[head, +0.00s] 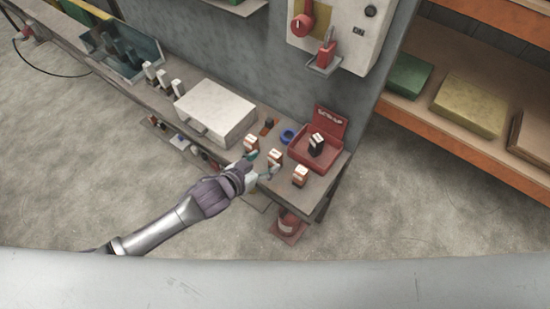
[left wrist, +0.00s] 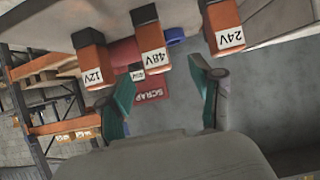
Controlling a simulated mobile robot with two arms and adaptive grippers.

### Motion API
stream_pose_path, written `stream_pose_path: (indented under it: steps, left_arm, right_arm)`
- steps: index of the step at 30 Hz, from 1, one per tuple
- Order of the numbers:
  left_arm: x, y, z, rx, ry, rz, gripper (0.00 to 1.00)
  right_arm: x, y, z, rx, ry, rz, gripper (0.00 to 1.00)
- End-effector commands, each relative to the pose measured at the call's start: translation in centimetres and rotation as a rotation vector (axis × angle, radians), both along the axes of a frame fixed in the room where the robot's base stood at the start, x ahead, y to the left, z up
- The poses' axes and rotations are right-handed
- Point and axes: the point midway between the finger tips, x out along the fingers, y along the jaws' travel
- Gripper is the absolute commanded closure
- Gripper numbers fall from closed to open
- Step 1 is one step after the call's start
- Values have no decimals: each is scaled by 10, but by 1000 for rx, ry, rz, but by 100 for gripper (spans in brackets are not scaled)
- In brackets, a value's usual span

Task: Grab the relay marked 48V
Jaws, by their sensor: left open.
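The relay marked 48V (left wrist: 152,58) is an orange block with a white label, standing between relays marked 12V (left wrist: 92,70) and 24V (left wrist: 226,38) in the left wrist view. In the head view, it appears to be the middle relay (head: 275,157) of the row near the bench's right end. My left gripper (head: 264,163) is open and empty, in front of this row. In the left wrist view its green fingertips (left wrist: 160,76) point at the 48V relay, one toward each side. Contact cannot be told. My right gripper is out of view.
A red box (head: 290,151) with a dark relay (head: 316,145) stands behind the row, beside a blue ring (head: 288,135). A white case (head: 216,112) lies to the left. The wall panel (head: 345,35) rises behind; shelves (head: 465,140) stand to the right.

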Motion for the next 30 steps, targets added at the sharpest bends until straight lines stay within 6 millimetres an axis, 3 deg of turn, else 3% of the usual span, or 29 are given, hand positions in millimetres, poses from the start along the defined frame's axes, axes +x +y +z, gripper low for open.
stream_pose_path:
  steps: [15, 25, 30]
  left_arm:
    - [39, -32, -21, 1, -2, 0, 35]
    - [43, -34, -25, 1, -1, 0, 35]
    - [43, -34, -25, 1, -1, 0, 63]
  right_arm:
    - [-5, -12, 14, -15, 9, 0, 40]
    - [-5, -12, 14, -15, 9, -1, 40]
    - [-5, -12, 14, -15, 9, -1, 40]
